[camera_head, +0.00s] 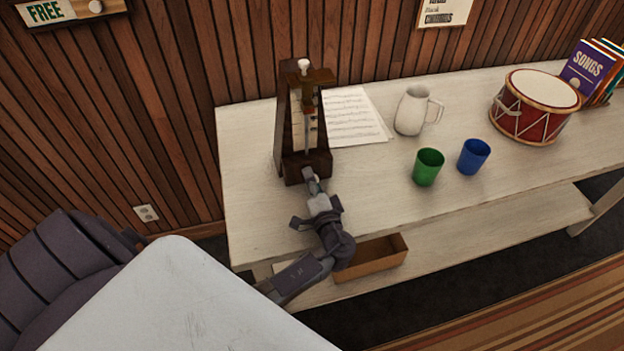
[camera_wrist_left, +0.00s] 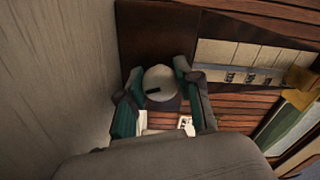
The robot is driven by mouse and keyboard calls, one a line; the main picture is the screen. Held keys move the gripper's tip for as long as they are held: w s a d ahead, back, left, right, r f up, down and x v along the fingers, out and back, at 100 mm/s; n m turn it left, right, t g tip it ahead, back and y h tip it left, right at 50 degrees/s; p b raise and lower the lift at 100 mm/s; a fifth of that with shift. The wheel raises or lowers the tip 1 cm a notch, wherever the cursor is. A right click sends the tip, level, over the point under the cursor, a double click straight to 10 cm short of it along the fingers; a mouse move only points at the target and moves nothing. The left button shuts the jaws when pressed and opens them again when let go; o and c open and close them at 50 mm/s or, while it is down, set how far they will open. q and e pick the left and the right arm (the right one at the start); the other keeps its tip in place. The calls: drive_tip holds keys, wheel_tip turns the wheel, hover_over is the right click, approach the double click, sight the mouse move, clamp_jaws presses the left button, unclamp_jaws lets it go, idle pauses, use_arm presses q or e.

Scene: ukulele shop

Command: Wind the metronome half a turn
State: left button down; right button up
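The metronome (camera_head: 290,125) is a tall dark wooden case with a pale scale and a pendulum rod. In the left wrist view a round pale winding key (camera_wrist_left: 161,84) with a short dark mark sits between the fingertips of my left gripper (camera_wrist_left: 160,82). The fingers look closed against both its sides. In the head view the key is hidden behind the gripper. My right gripper is not in view.
Sheet music (camera_head: 352,118) lies right of the metronome on the table (camera_head: 262,205). A white jug (camera_head: 411,110), green cup (camera_head: 428,167), blue cup (camera_head: 474,156), red drum (camera_head: 533,108) and songbooks (camera_head: 588,66) stand further right. An open brown box (camera_head: 375,262) is on the lower shelf.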

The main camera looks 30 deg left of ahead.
use_arm(q)
drive_tip(key=m, duration=0.4)
idle(0.3)
drive_tip(key=c, duration=1.1)
unclamp_jaws()
drive_tip(key=shift+o, duration=0.2)
drive_tip(key=v, duration=1.2)
drive_tip(key=shift+s+f, duration=0.1)
